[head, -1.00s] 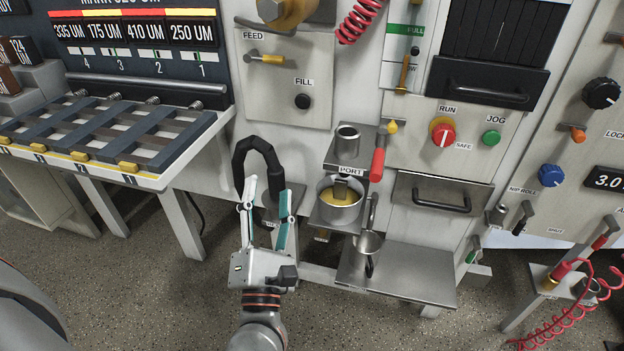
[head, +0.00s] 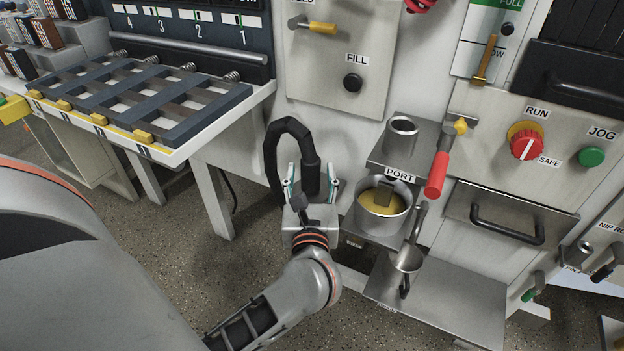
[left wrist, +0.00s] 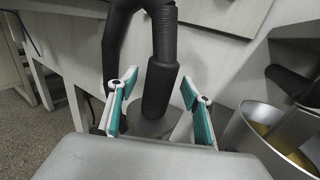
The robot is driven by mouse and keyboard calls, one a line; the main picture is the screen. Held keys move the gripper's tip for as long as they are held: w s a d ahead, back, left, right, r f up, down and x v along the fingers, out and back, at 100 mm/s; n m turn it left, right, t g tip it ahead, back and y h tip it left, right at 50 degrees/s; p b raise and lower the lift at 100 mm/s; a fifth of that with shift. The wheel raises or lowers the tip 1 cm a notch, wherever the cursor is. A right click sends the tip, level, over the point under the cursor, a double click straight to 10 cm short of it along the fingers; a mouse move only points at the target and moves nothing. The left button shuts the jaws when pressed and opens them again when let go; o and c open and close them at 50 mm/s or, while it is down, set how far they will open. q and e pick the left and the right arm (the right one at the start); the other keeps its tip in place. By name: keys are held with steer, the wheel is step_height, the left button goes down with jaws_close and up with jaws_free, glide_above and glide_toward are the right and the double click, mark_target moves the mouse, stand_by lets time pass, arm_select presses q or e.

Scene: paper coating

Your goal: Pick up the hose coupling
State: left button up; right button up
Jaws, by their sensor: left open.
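The hose coupling (head: 310,176) is a dark cylinder at the end of a thick black hose (head: 285,128) that arches over. It stands upright on a small grey base by the machine's front. My left gripper (head: 312,184) is open, with its teal-lined fingers to either side of the coupling's lower part. In the left wrist view the coupling (left wrist: 159,88) rises between and beyond the open fingers (left wrist: 155,98). I cannot tell whether a finger touches it. My right gripper is not in view.
A metal pot (head: 383,215) of yellow liquid stands just right of the coupling, below the PORT label. A ladle (head: 408,257) hangs beside it above a grey shelf (head: 450,300). A red handle (head: 436,175) juts out at the right. A slotted rack (head: 150,105) stands at the left.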

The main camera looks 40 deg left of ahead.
arm_select(q)
steer(key=shift+w+a, duration=0.45)
steer(key=shift+w, duration=0.1)
jaws_close()
steer(key=shift+r, duration=0.1)
